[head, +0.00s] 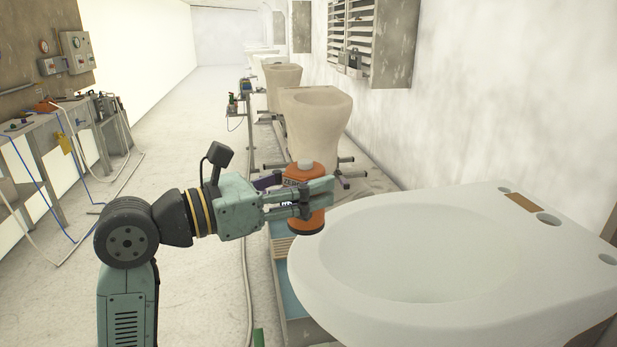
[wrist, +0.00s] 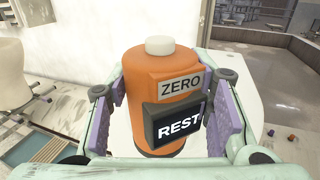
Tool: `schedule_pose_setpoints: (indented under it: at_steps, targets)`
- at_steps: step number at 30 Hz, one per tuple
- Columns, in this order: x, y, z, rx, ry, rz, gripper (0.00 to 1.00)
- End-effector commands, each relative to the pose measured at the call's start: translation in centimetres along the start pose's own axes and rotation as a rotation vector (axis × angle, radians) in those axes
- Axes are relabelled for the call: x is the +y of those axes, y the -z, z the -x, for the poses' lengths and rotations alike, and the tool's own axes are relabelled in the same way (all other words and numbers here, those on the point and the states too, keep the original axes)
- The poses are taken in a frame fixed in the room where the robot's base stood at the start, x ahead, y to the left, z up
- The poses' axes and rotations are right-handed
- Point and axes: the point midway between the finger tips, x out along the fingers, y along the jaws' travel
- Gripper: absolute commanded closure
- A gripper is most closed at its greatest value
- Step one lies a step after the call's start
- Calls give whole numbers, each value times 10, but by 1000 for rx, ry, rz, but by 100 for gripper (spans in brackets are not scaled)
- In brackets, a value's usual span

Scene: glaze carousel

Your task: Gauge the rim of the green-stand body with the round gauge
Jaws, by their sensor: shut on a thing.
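My gripper (head: 316,198) is shut on the round gauge (head: 305,222), an orange cylinder with a pale button on top. In the wrist view the gauge (wrist: 150,75) sits upright between the purple finger pads, with a "ZERO" label and a dark display reading "REST". A large white body (head: 340,280) with a broad rim fills the right front of the head view. The gauge is at the far left edge of this rim. I cannot tell whether it touches the rim. The stand under the white body is hidden, so its colour does not show.
Beige unglazed bodies (head: 318,122) stand in a row further back along the right wall. A workbench (head: 45,120) with hoses and tools is at the left. A wall rack (head: 372,40) hangs at the upper right. The floor (head: 200,160) between is mostly clear.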

Motion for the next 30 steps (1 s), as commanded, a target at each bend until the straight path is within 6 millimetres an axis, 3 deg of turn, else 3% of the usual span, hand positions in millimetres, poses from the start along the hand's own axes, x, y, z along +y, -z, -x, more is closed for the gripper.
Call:
schedule_pose_setpoints:
  at_steps: [9,15,30]
  targets:
    - [0,39,0,-1,-1,1,78]
    - [1,54,0,-1,-1,1,78]
    - [1,59,0,-1,-1,-1,78]
